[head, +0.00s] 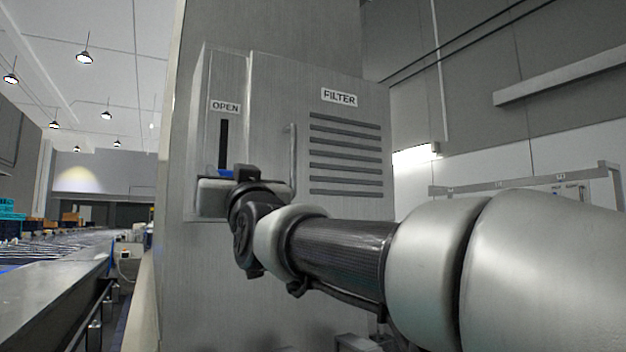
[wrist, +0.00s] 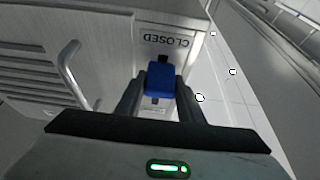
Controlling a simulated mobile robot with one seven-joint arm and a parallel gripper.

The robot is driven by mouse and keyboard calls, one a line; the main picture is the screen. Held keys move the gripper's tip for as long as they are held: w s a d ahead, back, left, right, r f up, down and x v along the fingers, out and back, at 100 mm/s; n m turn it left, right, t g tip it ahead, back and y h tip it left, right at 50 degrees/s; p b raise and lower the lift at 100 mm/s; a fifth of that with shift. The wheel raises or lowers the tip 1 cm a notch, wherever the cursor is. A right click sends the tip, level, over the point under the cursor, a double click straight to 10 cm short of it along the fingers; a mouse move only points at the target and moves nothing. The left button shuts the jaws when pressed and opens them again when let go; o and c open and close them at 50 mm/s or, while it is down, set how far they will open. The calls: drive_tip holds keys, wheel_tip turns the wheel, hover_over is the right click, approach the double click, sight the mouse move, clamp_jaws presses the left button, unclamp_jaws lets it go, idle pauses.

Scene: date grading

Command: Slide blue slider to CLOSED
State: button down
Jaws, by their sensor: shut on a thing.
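The blue slider (wrist: 160,80) sits in a dark vertical slot (head: 223,143) on the panel's narrow left section. In the wrist view my gripper (wrist: 159,92) has one finger on each side of the slider and is shut on it. The CLOSED label (wrist: 166,40) shows upside down there, with a short piece of dark slot between it and the slider. In the head view the OPEN label (head: 225,107) is above the slot. My gripper (head: 218,190) covers the slot's lower end, so only a little blue shows and the CLOSED label is hidden.
A vertical bar handle (head: 292,160) stands right of the slot, close to my gripper. The louvred FILTER panel (head: 345,125) is beyond it. A conveyor line (head: 50,280) runs along the left.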

drive_tip(key=c, duration=1.5)
unclamp_jaws()
drive_tip(key=shift+w+f, duration=0.1)
drive_tip(key=shift+f, duration=0.25)
drive_tip(key=shift+r, duration=0.1)
drive_tip(key=shift+s, duration=0.2)
drive_tip(key=b+v, duration=0.3)
drive_tip(key=v, duration=1.4)
drive_tip(key=shift+s, duration=0.15)
